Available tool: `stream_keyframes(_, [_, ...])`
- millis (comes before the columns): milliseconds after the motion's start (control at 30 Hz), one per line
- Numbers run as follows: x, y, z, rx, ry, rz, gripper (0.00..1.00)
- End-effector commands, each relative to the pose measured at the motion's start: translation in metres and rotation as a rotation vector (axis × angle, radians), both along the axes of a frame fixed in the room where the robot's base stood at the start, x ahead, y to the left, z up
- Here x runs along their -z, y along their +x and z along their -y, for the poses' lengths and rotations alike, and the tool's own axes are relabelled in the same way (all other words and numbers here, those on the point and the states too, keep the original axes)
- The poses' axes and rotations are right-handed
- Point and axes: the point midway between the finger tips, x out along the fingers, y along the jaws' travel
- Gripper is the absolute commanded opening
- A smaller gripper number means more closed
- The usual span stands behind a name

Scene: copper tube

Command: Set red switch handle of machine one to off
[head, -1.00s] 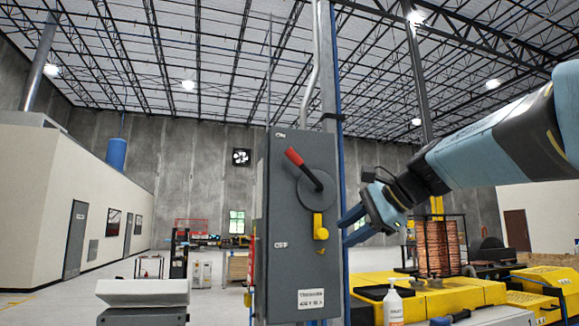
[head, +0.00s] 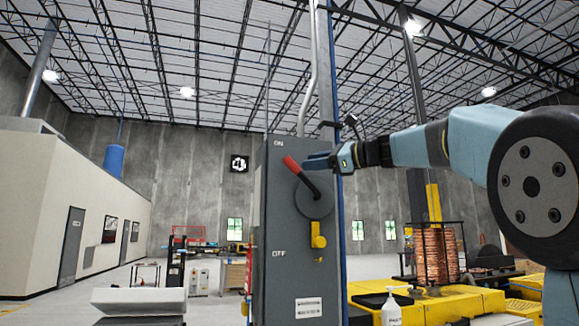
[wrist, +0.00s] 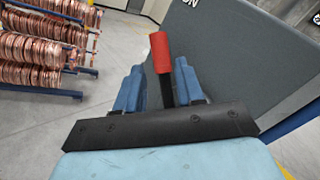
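The red switch handle (head: 291,164) sits on a dark lever on the front of the tall grey switch box (head: 285,255). It points up and left, toward the ON label (head: 278,143); the OFF label (head: 279,253) is lower down. My gripper (head: 310,161) is just right of the handle, at about its height. In the wrist view, the two blue fingers of my gripper (wrist: 158,78) are apart and empty. The red handle (wrist: 160,53) shows in line with the gap between them, its black lever running down through that gap. I cannot tell whether the fingers touch it.
A yellow knob (head: 318,238) sits on the box below the lever pivot. A blue pipe (head: 340,230) runs up the box's right side. Yellow machinery (head: 440,302) and a white bottle (head: 391,308) stand lower right. Racked copper coils (wrist: 45,40) show in the wrist view.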

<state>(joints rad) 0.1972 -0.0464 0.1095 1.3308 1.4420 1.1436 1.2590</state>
Motion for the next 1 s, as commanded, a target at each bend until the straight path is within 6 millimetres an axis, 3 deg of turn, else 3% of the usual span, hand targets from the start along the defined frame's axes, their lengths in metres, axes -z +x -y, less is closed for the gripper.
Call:
stream_keyframes(200, [0.0,0.019,-0.034,-0.002,-0.001,0.001,0.38])
stream_keyframes(433, [0.0,0.033,-0.057,-0.001,-0.001,0.001,0.38])
stream_keyframes(867, [0.0,0.038,-0.064,0.001,-0.001,0.001,0.38])
stream_keyframes(1000, [0.0,0.038,-0.064,0.001,-0.001,0.001,0.26])
